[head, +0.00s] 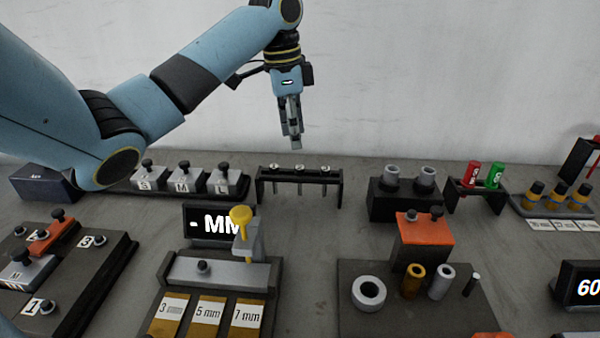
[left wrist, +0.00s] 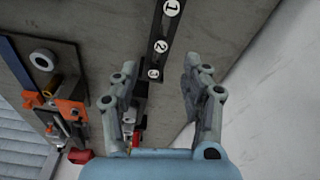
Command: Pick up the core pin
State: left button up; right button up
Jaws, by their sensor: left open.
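A black rack (head: 300,173) stands at the back of the table and holds several thin pins, apparently the core pins, with light round tops (head: 299,168). In the left wrist view its dark top strip (left wrist: 163,40) shows round white marks 1, 2 and 3. My left gripper (head: 291,142) points down above the rack, apart from it. In the left wrist view my left gripper (left wrist: 160,72) has its fingers spread with nothing between them, and the strip's end lies between them. My right gripper is in neither view.
Grey blocks S, M and L (head: 185,182) stand left of the rack. A display (head: 205,224) and a yellow-knobbed fixture (head: 240,215) stand in front. The wall is behind.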

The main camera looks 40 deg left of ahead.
aim_at(300, 167)
pick_arm(q)
notch_tip(300, 167, down, 2)
jog(key=shift+w+f, duration=0.1)
jog(key=shift+w, duration=0.05)
jog(key=f, duration=0.4)
jog(key=shift+w+d+f, duration=0.2)
jog(key=shift+w, duration=0.05)
jog(key=shift+f, duration=0.45)
jog(key=shift+c, duration=1.2)
grip_shut()
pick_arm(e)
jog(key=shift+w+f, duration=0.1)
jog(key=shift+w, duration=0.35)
pick_arm(q)
jog(key=shift+r, duration=0.1)
